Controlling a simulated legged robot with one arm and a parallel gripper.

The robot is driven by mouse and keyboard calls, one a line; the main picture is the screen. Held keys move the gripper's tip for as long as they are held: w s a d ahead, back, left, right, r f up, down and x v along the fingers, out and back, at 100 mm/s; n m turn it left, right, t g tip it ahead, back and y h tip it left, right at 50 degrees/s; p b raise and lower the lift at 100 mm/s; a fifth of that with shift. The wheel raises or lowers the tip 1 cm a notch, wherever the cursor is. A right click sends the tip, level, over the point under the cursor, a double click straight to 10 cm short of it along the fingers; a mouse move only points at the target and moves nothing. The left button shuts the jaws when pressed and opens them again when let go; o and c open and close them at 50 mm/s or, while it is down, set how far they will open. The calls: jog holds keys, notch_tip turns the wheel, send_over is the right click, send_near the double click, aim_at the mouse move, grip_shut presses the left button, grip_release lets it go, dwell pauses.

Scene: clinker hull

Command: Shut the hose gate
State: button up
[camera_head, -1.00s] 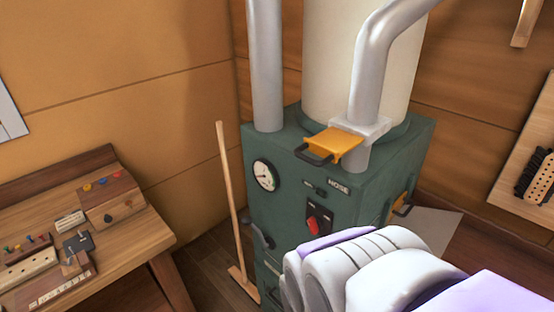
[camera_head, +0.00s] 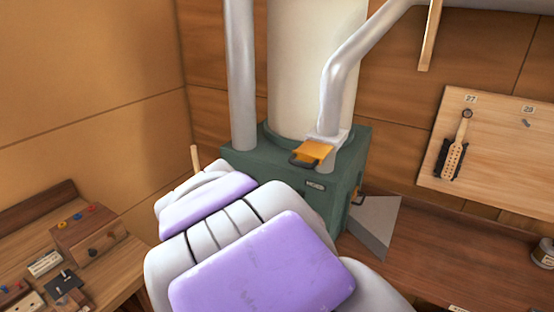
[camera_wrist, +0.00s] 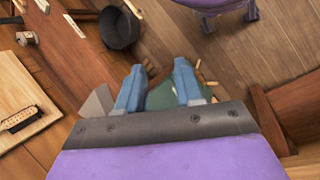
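The hose gate is a yellow plate (camera_head: 314,150) with a dark loop handle, low on the grey pipe above the green cabinet (camera_head: 345,165). The plate sticks out from the pale collar around the pipe. A small label plate is on the cabinet face below it. My arm covers most of the cabinet front in the head view and hides my gripper there. In the wrist view my gripper (camera_wrist: 158,72) has its two blue fingers apart, with nothing held between them. A green surface shows behind the fingers; I cannot tell which part it is. The gate is not recognisable in the wrist view.
A workbench (camera_head: 125,262) is at left, and a tool board (camera_head: 500,150) hangs at right. The wrist view shows a dark bucket (camera_wrist: 119,30).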

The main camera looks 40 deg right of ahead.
jog(key=w+d+r+m+g+h+p, duration=0.1)
jog(key=w+d+r+g+h+p, duration=0.15)
jog(key=w+d+r+p, duration=0.5)
jog(key=h+p, duration=0.9)
jog(key=p, duration=0.3)
send_near(296, 164)
jog(key=shift+n, duration=0.3)
jog(key=p+x, duration=0.1)
jog(key=x, duration=0.8)
jog(key=shift+d, duration=0.2)
jog(key=shift+s+d+f, duration=0.1)
jog(key=shift+s+d, duration=0.05)
jog(key=shift+d, duration=0.05)
jog(key=shift+s, duration=0.25)
